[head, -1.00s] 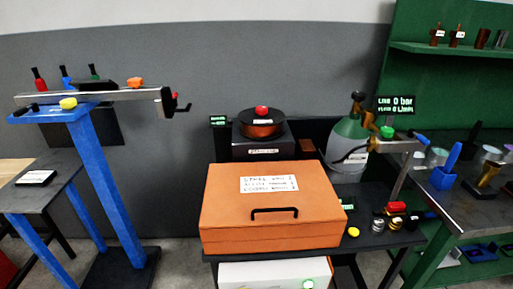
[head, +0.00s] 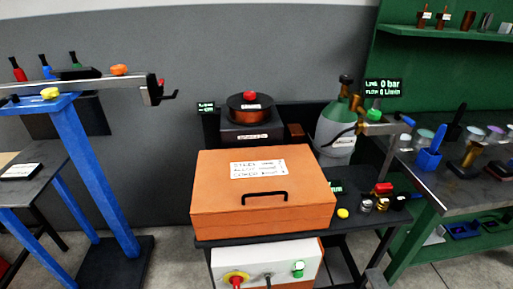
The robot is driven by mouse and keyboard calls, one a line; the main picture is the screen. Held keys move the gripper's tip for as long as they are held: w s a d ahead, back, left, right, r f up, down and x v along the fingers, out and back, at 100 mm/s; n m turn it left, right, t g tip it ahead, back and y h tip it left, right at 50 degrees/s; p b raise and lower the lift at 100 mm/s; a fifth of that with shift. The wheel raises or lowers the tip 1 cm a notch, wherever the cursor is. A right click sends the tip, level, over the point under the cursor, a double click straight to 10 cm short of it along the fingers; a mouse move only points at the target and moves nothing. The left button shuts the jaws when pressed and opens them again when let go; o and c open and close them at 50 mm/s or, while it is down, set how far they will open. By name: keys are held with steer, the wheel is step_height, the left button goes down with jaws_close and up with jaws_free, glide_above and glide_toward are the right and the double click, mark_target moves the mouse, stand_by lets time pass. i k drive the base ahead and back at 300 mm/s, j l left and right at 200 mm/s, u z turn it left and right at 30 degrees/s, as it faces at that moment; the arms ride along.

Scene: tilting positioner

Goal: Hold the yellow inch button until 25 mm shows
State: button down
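A round yellow button (head: 342,213) sits at the front right of the dark cart, beside the orange case. A second yellow knob-like piece (head: 49,92) sits on top of the blue stand at the left. No label is legible on either, so I cannot tell for sure which is the inch button. A small green-lit display (head: 336,187) is partly hidden behind the case; its reading is too small to tell. Another small display (head: 206,107) stands by the wire spool (head: 250,107), also unreadable. My gripper is not in view.
The orange case (head: 262,190) fills the cart top's front. Below it is a white panel (head: 268,262) with a red stop button and a green button. A gas cylinder (head: 338,125) stands behind. A green bench is at right. Floor between blue stand and cart is clear.

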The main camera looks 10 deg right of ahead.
mark_target(342, 213)
steer(key=i+l+u, duration=0.2)
steer(key=l, duration=0.55)
steer(key=l+u, duration=0.2)
steer(key=l, duration=0.55)
steer(key=l+u, duration=0.2)
steer(key=l, duration=0.55)
steer(key=k+l+u, duration=0.2)
steer(key=l, duration=0.55)
steer(key=l+u, duration=0.2)
steer(key=l, duration=0.55)
